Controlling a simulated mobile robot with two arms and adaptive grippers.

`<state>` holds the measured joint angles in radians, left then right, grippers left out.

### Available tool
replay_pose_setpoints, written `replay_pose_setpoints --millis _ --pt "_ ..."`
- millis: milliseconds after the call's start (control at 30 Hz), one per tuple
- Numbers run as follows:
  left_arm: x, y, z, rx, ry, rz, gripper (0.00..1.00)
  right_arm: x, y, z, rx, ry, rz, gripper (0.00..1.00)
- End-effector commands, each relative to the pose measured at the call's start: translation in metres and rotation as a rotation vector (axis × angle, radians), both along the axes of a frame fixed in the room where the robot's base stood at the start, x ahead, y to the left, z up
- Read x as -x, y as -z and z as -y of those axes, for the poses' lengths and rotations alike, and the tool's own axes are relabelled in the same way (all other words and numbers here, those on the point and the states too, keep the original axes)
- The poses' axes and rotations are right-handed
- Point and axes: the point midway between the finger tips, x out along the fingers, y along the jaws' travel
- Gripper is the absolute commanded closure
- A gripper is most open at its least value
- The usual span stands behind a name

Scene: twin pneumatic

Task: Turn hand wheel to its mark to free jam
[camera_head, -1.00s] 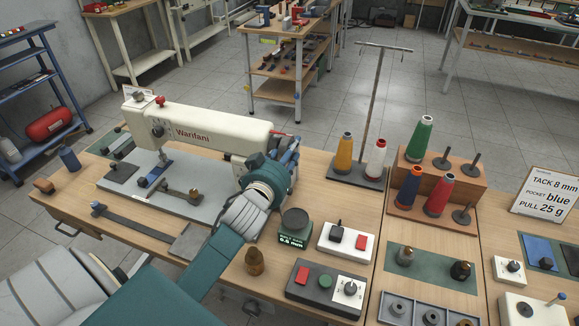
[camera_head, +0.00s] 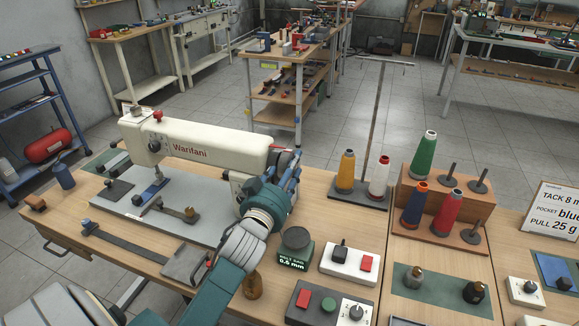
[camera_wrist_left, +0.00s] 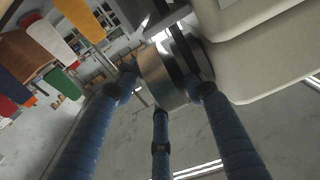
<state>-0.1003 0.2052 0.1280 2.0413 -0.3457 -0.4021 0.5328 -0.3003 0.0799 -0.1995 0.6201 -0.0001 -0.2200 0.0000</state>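The cream sewing machine (camera_head: 205,145) labelled Wanfani stands on the wooden table (camera_head: 335,205). Its hand wheel, at the right end of the head, is mostly hidden by my left gripper (camera_head: 285,172) in the head view. In the left wrist view the wheel (camera_wrist_left: 160,70) is a round metal piece beside the cream housing (camera_wrist_left: 270,75). The blue fingers of my left gripper (camera_wrist_left: 163,92) surround it, their tips against its rim as far as I can tell. No mark on the wheel is readable. My right gripper is not in view.
A round dark gauge on a green base (camera_head: 295,240), a white switch box (camera_head: 350,262) and a grey control box (camera_head: 325,303) sit right of my left forearm. Thread cones (camera_head: 347,172) stand behind them. A brown bottle-like piece (camera_head: 252,285) is close to the forearm.

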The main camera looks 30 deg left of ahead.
Motion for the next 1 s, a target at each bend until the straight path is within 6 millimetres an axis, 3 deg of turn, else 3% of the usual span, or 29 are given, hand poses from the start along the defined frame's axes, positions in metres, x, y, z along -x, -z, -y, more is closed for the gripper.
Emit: replay_pose_setpoints --millis 367,800,1000 --pt "0.006 0.001 0.002 0.000 0.001 0.000 0.57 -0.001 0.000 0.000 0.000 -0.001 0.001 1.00" --pt "0.089 0.006 0.021 0.002 -0.001 -0.004 0.57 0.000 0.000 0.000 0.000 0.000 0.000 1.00" --pt "0.112 0.006 0.027 0.001 -0.001 -0.001 0.57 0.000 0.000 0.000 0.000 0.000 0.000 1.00"
